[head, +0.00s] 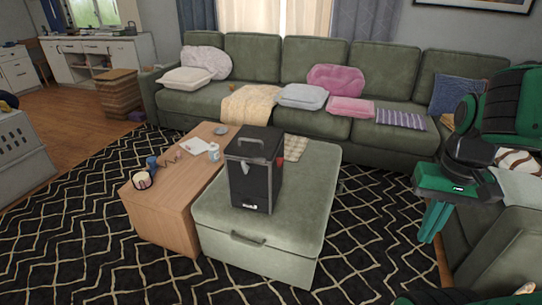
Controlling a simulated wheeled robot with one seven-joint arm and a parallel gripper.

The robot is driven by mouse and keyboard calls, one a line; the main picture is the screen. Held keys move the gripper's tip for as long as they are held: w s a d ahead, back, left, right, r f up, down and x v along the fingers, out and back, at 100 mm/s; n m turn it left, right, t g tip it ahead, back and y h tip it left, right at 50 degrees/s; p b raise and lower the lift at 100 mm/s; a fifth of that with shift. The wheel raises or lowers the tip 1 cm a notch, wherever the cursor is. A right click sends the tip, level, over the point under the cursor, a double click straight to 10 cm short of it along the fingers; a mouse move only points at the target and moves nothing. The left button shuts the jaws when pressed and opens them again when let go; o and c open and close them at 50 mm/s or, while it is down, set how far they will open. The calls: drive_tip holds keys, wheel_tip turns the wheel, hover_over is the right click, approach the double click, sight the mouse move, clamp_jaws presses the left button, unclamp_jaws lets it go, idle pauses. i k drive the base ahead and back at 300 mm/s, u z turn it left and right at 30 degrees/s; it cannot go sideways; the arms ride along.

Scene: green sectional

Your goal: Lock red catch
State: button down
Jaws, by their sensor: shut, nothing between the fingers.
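A dark box (254,185) with a grey top handle stands upright on the green ottoman (285,232).
A wooden table (165,213) with a mug, a bottle and small items adjoins the ottoman on the left. A green sectional sofa (265,60) with cushions runs behind and along the right. Patterned rug (90,230) is clear at the front left.

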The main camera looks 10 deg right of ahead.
sight(280, 160)
drive_tip(key=i, duration=0.1)
drive_tip(key=z, duration=0.1)
drive_tip(key=k, duration=1.3)
drive_tip(key=z, duration=0.25)
drive_tip(key=i, duration=1.9)
drive_tip(key=u, duration=0.45)
